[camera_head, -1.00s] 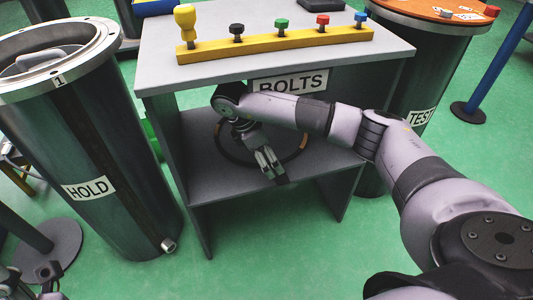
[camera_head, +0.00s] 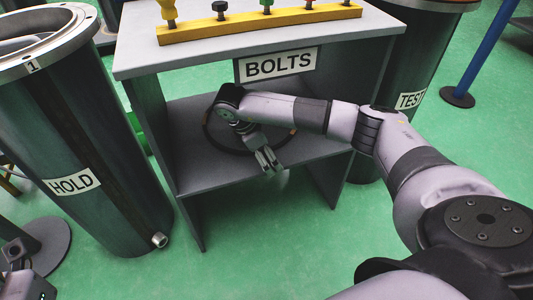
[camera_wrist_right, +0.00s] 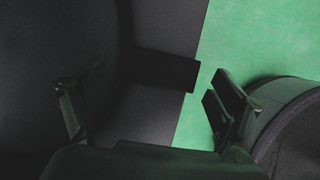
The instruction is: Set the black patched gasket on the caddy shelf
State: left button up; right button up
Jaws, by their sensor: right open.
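The black gasket (camera_head: 207,136) is a thin ring on the grey shelf (camera_head: 195,178) of the caddy, under the BOLTS sign. A small brownish spot shows at its right side. My right forearm and wrist hide part of the ring. My right gripper (camera_head: 268,162) is open and empty, over the shelf near its front edge, at the ring's front side. In the right wrist view its fingers (camera_wrist_right: 150,110) stand apart, with a black tab or block between them; I cannot tell whether that belongs to the gasket. Part of what looks like my left gripper (camera_head: 16,252) shows at the lower left.
The caddy top (camera_head: 140,55) carries a yellow rack (camera_head: 240,29) of coloured knobs. A dark HOLD cylinder (camera_head: 90,140) stands left and a TEST cylinder (camera_head: 420,70) right. A blue post (camera_head: 485,45) stands at the far right. The green floor in front is clear.

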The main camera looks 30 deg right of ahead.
jog(key=c, duration=1.8)
